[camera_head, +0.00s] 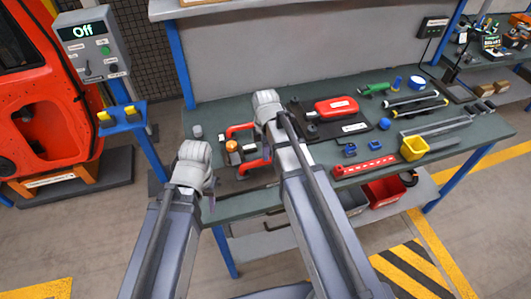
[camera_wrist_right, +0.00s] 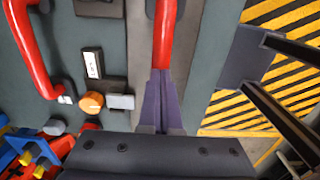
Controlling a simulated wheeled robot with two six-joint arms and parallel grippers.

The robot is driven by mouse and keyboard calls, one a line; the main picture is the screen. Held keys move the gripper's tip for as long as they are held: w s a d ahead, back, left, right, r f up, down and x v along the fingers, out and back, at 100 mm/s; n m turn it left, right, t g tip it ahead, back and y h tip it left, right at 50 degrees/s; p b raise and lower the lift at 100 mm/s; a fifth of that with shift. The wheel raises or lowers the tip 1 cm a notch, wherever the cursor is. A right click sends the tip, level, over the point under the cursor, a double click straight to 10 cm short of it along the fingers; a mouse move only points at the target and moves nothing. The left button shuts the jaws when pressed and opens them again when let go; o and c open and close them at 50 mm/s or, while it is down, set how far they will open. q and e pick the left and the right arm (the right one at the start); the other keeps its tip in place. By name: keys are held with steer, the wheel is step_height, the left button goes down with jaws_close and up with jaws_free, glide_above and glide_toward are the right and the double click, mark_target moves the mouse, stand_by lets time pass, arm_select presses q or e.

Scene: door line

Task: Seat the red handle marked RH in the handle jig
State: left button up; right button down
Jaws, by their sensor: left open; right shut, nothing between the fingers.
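Two red handles lie around a dark block with a white label and an orange knob (camera_head: 232,146) on the bench; this looks like the handle jig (camera_wrist_right: 112,57). The back handle (camera_head: 238,129) also shows at the left of the right wrist view (camera_wrist_right: 38,68). The front handle (camera_head: 256,165) shows at the top middle there (camera_wrist_right: 166,35). I cannot read which is RH. My right gripper (camera_wrist_right: 163,75) is shut and empty, its tips over the front handle's end; contact is unclear. In the head view my arm hides its tips. My left gripper (camera_head: 210,196) is open at the bench's front left edge.
A red casing (camera_head: 336,107) sits on a dark plate right of the jig. A control post (camera_head: 92,50) reading Off and a red door (camera_head: 50,110) stand left.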

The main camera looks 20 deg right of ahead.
steer(key=shift+f+b, duration=0.5)
stand_by(0.7)
stand_by(0.3)
step_height(320, 180, up, 7)
steer(key=p, duration=0.7)
steer(key=shift+r, duration=0.1)
step_height(320, 180, up, 8)
steer(key=p, duration=0.8)
steer(key=shift+f, duration=0.2)
stand_by(1.9)
